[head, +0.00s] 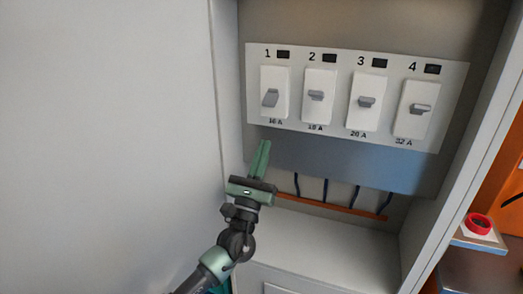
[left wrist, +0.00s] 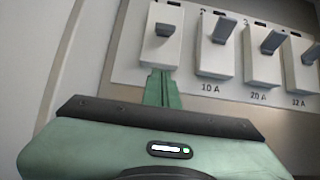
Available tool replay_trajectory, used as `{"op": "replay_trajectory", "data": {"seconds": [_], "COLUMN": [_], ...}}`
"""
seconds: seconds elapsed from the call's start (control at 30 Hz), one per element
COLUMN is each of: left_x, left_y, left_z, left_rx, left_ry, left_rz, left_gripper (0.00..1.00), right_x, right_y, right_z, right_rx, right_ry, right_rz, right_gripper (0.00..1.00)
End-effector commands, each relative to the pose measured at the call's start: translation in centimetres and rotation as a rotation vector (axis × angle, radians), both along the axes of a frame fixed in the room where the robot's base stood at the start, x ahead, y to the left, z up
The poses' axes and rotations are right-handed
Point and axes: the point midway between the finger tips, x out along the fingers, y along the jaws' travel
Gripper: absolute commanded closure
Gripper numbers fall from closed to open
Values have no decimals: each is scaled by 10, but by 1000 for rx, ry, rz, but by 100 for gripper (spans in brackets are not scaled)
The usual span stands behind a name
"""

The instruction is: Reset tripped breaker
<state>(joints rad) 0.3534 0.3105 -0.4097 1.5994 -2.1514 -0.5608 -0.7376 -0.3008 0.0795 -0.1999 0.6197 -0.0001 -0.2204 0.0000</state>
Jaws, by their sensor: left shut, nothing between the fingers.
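A white panel (head: 256,120) in the open cabinet carries breakers numbered 1 to 4. Breaker 1 (head: 273,85) has a grey lever that sits at a different angle from the others, tilted downward. Breakers 2 (head: 319,85), 3 (head: 368,117) and 4 (head: 416,122) have levers standing out alike. The small windows above all of them are dark. My green left gripper (head: 263,145) is shut and empty, pointing up just below the panel under breaker 1. In the left wrist view its fingertips (left wrist: 162,75) appear at the lower edge of breaker 1 (left wrist: 160,50); contact is unclear. My right gripper is out of view.
Dark cables hang below the panel to an orange bar (head: 335,208). The cabinet's left side wall (head: 228,90) is close beside my left gripper. A red button (head: 479,223) stands outside the cabinet at right. The space before breakers 2 to 4 is clear.

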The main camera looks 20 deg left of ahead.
Motion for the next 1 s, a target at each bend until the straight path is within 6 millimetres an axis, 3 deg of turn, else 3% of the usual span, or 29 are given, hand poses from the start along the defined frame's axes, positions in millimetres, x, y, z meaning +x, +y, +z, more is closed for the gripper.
{"op": "replay_trajectory", "data": {"seconds": [0.03, 0.3, 0.53, 1.0], "left_x": [9, 50, 34, 31], "left_y": [-1, -2, -1, -1], "left_z": [13, 49, 74, 76], "left_rx": [0, -1, -2, 1], "left_ry": [-2, 0, 0, 1], "left_rz": [1, -1, 0, -1], "left_gripper": [100, 100, 100, 100], "right_x": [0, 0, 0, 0], "right_y": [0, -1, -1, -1], "right_z": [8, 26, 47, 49], "right_rx": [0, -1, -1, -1], "right_ry": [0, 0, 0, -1], "right_rz": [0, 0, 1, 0], "right_gripper": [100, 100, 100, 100]}}
